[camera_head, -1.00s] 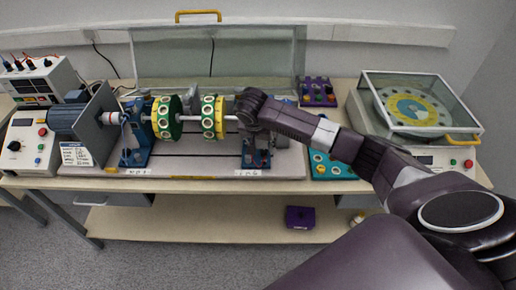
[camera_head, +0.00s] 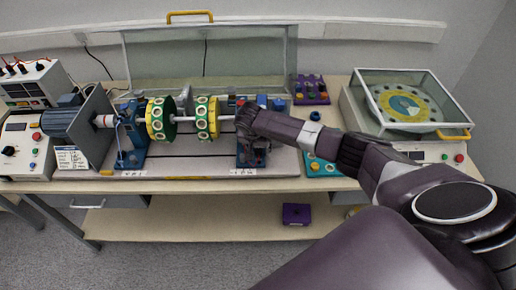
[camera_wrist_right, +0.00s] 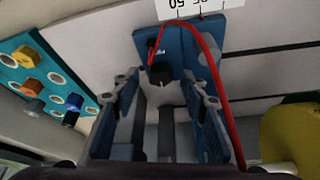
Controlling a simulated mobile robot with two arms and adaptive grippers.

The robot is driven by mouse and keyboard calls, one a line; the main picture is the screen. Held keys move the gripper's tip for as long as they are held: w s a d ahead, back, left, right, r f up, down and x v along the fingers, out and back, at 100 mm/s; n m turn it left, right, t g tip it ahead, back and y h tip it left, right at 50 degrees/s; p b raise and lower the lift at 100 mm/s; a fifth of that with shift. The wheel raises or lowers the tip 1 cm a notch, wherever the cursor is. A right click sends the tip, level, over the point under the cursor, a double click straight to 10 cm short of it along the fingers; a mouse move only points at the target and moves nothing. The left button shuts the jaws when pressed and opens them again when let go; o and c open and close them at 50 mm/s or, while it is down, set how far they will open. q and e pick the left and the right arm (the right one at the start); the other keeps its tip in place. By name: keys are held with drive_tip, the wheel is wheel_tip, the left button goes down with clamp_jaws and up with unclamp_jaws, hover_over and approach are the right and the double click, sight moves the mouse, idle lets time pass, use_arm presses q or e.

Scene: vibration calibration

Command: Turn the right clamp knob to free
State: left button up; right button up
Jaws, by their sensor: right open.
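The right blue bearing stand (camera_head: 245,158) is at the right end of the rotor shaft, and my right gripper (camera_head: 247,128) is over it, hiding much of it in the head view. In the right wrist view a black knob (camera_wrist_right: 160,75) sits on the blue stand's plate (camera_wrist_right: 178,47), beside small white lettering too small to read surely. My right gripper (camera_wrist_right: 166,92) is open, with one finger on each side of the knob and visible gaps to it. I cannot tell the knob's set position. My left gripper is not in view.
A red cable (camera_wrist_right: 212,65) loops over the stand beside the right finger. Green-yellow rotor discs (camera_head: 206,118) stand left of my gripper. A teal board with knobs (camera_wrist_right: 40,72) lies nearby. A clear guard (camera_head: 205,55) stands open behind.

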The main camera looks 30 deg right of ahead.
drive_tip(key=shift+c, duration=0.5)
clamp_jaws()
